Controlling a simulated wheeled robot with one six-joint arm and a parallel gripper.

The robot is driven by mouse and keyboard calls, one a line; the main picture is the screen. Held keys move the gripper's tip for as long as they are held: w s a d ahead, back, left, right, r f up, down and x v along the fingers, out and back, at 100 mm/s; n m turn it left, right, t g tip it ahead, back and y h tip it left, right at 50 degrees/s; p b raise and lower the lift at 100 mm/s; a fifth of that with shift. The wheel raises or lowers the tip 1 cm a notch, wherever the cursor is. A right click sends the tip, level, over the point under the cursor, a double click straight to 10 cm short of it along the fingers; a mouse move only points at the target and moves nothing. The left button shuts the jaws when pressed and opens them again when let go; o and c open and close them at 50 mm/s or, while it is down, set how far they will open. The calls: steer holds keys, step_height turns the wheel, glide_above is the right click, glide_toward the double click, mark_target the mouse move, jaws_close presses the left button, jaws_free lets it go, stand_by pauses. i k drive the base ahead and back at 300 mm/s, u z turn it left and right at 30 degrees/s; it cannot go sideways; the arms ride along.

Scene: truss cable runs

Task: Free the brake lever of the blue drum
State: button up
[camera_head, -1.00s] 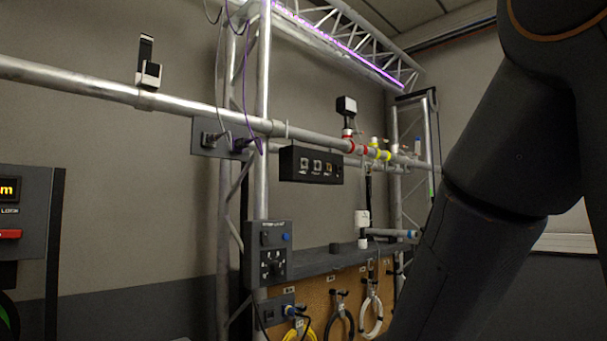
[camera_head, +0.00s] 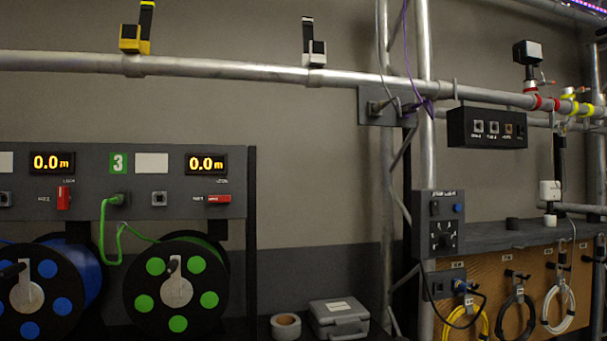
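The blue drum (camera_head: 75,268) stands at the lower left, partly cut off by the picture's edges, with blue discs on its black face. On the grey panel above it is a red lever (camera_head: 64,198), standing upright, beside a display (camera_head: 52,163) reading 0.0 m. The green drum (camera_head: 178,287) stands to its right. The red lever above the green drum (camera_head: 219,199) lies level, under another 0.0 m display (camera_head: 206,163). The small lever labels are too blurred to read. My gripper and arm are out of view.
A green cable (camera_head: 107,235) runs from the panel (camera_head: 137,208) to the green drum. A long pipe (camera_head: 200,70) with clamps crosses above. A tape roll (camera_head: 286,326) and a grey case (camera_head: 339,318) sit right of the drums. A truss and hung cables are at the right.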

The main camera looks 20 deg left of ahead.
mark_target(63, 199)
steer(key=u, duration=2)
steer(key=i, duration=0.85)
steer(key=u, duration=0.35)
